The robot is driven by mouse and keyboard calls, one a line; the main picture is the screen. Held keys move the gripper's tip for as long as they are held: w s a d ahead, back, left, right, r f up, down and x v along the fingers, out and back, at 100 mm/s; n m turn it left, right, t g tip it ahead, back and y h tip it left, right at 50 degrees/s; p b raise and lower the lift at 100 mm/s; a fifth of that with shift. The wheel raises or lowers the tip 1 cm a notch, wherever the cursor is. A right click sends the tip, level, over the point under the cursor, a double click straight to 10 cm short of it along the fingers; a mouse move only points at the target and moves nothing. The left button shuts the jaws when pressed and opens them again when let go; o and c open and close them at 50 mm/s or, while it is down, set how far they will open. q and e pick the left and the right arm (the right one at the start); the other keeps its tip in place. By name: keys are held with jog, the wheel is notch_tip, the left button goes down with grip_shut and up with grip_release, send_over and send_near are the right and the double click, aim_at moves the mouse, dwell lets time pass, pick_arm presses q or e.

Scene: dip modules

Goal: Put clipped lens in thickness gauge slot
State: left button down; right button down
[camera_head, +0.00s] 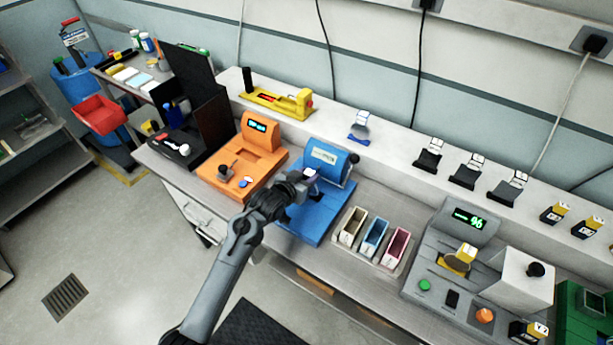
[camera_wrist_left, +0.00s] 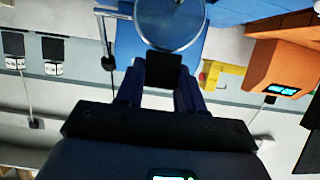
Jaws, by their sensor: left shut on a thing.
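My left gripper (camera_head: 305,184) is over the blue machine (camera_head: 318,213). In the wrist view my left gripper (camera_wrist_left: 163,68) is shut on the dark clip (camera_wrist_left: 164,76) of a round clear lens (camera_wrist_left: 172,18) with a thin rim. The lens sticks out past the fingertips, partly cut off by the picture edge. In the head view the gripper largely hides it. I cannot tell which one is the thickness gauge. My right gripper is not in view.
A yellow tool (camera_head: 279,101) and several clipped pieces stand on the back ledge. A tray of three small bins, beige (camera_head: 352,227), blue (camera_head: 374,237) and pink (camera_head: 397,247), sits right of the blue machine. A white box (camera_head: 519,281) stands further right.

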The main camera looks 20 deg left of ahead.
pick_arm(q)
jog(key=c, duration=0.7)
grip_release()
jog(key=shift+s+r, duration=0.3)
jog(key=shift+s, duration=0.05)
jog(key=p+v, duration=0.1)
jog(key=v, duration=1)
jog(key=s+f+g+y, duration=0.1)
jog(key=s+f+g, duration=0.2)
jog(key=s, duration=0.7)
jog(key=s+f+g, duration=0.3)
jog(key=s, duration=0.8)
jog(key=s+f+g+y, duration=0.1)
jog(key=s+f+g, duration=0.2)
jog(key=s, duration=0.7)
jog(key=shift+s+d+f+g+y, duration=0.3)
jog(key=shift+s+d+f+g, duration=0.05)
jog(key=shift+d+g, duration=0.05)
